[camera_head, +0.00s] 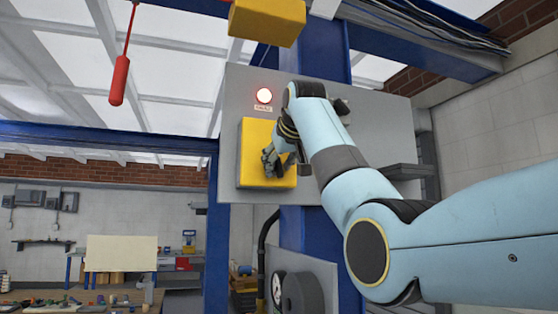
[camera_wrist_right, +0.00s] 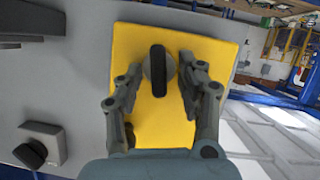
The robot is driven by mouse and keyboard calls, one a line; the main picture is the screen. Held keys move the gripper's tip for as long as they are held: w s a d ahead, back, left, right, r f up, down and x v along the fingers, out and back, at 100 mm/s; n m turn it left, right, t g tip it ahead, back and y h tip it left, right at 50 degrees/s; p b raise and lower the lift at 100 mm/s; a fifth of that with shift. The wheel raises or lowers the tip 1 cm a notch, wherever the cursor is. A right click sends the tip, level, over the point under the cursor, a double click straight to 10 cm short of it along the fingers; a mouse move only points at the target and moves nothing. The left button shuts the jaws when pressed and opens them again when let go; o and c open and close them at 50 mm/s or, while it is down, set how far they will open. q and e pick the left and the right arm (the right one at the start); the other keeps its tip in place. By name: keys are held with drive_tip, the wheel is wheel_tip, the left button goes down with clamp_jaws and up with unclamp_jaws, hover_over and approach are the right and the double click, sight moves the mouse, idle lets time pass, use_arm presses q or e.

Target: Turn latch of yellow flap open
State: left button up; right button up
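The yellow flap (camera_head: 253,138) is a flat panel on a grey upright board, and it fills the middle of the right wrist view (camera_wrist_right: 140,40). Its latch (camera_wrist_right: 158,70) is a dark elongated knob on a round grey base, lying lengthwise up and down in the wrist view. My right gripper (camera_wrist_right: 160,68) is open, with one finger on each side of the latch and visible gaps to it. In the head view my right gripper (camera_head: 278,156) is in front of the flap's lower right part, and I cannot make out the latch there. My left gripper is in neither view.
A yellow box (camera_head: 267,20) and a hanging red handle (camera_head: 119,80) are overhead. A dark shelf (camera_head: 407,171) juts out right of my arm.

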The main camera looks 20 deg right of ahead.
drive_tip(key=shift+d, duration=0.1)
drive_tip(key=shift+c, duration=0.3)
clamp_jaws()
drive_tip(key=shift+n, duration=0.3)
drive_tip(key=shift+a+n+h, duration=0.2)
drive_tip(key=shift+n+h, duration=0.4)
drive_tip(key=n, duration=0.1)
drive_tip(key=n+h+b, duration=0.1)
drive_tip(key=shift+a+f+n+t+h, duration=0.1)
drive_tip(key=shift+f+n+t+h, duration=0.1)
drive_tip(key=shift+n+t+h, duration=0.15)
drive_tip(key=n+h+b, duration=0.1)
drive_tip(key=n, duration=0.1)
drive_tip(key=shift+a+f+n+t, duration=0.1)
drive_tip(key=shift+f+n+t, duration=0.05)
drive_tip(key=shift+n+t, duration=0.2)
drive_tip(key=n+t+h+b, duration=0.1)
drive_tip(key=n, duration=0.2)
drive_tip(key=shift+f+h+b, duration=0.15)
drive_tip(key=shift+h+b, duration=0.1)
drive_tip(key=shift+b, duration=0.1)
drive_tip(key=shift+n, duration=0.3)
